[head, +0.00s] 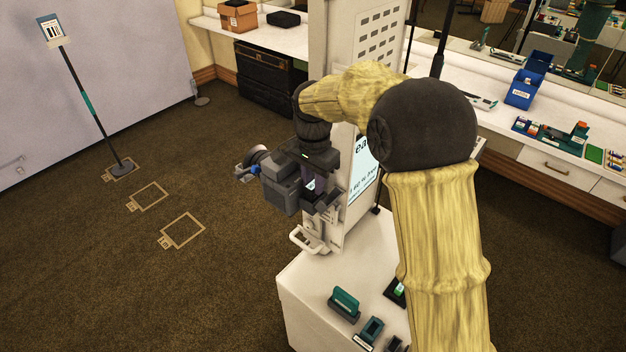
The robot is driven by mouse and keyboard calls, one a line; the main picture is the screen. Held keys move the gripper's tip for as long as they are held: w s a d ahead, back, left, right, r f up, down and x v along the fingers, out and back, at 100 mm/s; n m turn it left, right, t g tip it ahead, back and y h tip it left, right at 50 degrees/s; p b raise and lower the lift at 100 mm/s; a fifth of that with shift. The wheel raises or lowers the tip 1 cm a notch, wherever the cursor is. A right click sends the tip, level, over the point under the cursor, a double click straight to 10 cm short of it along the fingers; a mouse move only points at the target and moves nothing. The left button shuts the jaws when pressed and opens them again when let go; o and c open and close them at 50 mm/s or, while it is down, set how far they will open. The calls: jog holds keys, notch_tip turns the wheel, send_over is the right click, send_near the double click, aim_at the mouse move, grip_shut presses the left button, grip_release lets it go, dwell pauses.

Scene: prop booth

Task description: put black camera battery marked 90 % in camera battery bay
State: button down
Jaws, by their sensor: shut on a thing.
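A grey camera (281,189) with its lens pointing left stands on a mount at the far end of the white cabinet. My gripper (314,180) reaches down from above at the camera's right, rear side. It is shut on a small dark battery (311,185) with a pale label; the marking is too small to read. The fingers and the camera body hide most of the battery. The battery bay is not clearly visible, and I cannot tell whether the battery touches it.
On the white cabinet top (303,292) stand a teal holder (344,303), a teal cradle (370,331) and a dark unit with a green light (399,289). A tall white panel with a screen (363,168) rises just right of the camera. Left floor is mostly clear.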

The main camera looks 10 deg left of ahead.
jog(key=shift+f, duration=0.15)
jog(key=c, duration=1.2)
grip_release()
jog(key=shift+s+d, duration=0.1)
jog(key=shift+o, duration=0.2)
jog(key=shift+r, duration=0.2)
